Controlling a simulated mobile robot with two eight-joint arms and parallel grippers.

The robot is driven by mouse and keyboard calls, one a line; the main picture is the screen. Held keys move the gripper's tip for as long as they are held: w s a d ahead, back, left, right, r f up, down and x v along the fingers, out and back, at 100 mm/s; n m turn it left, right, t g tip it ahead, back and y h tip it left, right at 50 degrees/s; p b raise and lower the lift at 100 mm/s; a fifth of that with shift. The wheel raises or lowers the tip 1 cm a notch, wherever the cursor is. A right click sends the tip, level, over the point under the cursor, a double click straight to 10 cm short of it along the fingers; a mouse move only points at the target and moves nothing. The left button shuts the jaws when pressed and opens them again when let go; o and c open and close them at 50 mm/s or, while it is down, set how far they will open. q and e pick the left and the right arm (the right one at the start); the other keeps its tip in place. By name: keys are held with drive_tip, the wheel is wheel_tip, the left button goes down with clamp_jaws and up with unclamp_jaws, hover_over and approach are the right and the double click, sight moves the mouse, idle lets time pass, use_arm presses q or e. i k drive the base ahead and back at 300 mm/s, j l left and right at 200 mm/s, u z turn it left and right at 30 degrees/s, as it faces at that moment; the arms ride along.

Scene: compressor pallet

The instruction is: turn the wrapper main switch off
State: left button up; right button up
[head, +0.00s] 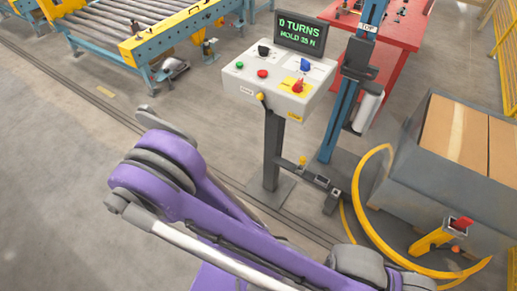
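The wrapper control box (280,80) stands on a dark post at upper centre. A red rotary handle (298,86) on a yellow plate sits at the right of its sloped face and looks like the main switch; its exact setting is too small to read. The display (300,35) above is lit and reads "0 TURNS" and "HOLD 35 N" in green. One of my purple arms crosses the foreground below the box, apart from it. No gripper fingers are visible, so neither gripper shows.
The box also carries a black knob (264,50), a blue knob (305,65), a green button (239,65) and a red button (262,73). The blue wrapper mast (343,105) stands close on its right. A yellow ring (372,225) and boxed pallet load are farther right.

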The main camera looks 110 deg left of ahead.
sight(297, 87)
drive_tip(key=u, duration=3.55)
